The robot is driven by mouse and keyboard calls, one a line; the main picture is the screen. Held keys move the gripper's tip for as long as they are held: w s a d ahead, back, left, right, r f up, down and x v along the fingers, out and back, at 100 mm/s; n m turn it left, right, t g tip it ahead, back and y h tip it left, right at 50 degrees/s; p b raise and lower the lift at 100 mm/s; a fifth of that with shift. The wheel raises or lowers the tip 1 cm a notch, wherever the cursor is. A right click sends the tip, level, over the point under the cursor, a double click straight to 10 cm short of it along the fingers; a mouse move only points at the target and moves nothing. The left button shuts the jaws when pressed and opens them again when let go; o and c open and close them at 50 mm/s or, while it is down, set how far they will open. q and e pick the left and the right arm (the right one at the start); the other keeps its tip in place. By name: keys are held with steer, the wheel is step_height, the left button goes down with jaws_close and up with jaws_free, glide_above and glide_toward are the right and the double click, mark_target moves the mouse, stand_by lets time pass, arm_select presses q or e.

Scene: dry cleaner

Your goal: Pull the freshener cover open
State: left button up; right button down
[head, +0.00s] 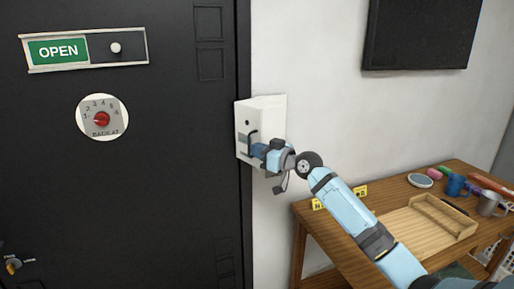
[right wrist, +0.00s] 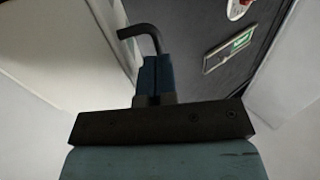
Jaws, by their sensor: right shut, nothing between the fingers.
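The freshener is a white box (head: 270,112) on the wall just right of the black door. Its cover (head: 242,118) faces the door side and has a small dark hole. A black bent handle (head: 252,136) stands out from it and shows in the right wrist view as a dark hook (right wrist: 140,32). My right gripper (head: 256,151) is shut and empty, right at the handle. In the right wrist view its blue fingers (right wrist: 154,72) sit beside the hook, partly hiding its lower end. Whether they touch it, I cannot tell. My left gripper is out of view.
A wooden table (head: 335,238) at lower right holds a wooden tray (head: 458,223), mugs and small items, below my right arm. A dark panel hangs above.

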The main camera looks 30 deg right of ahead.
steer(key=shift+w, duration=0.2)
steer(key=shift+a, duration=0.1)
steer(key=w+a, duration=0.3)
steer(key=shift+a, duration=0.2)
steer(key=shift+s, duration=0.15)
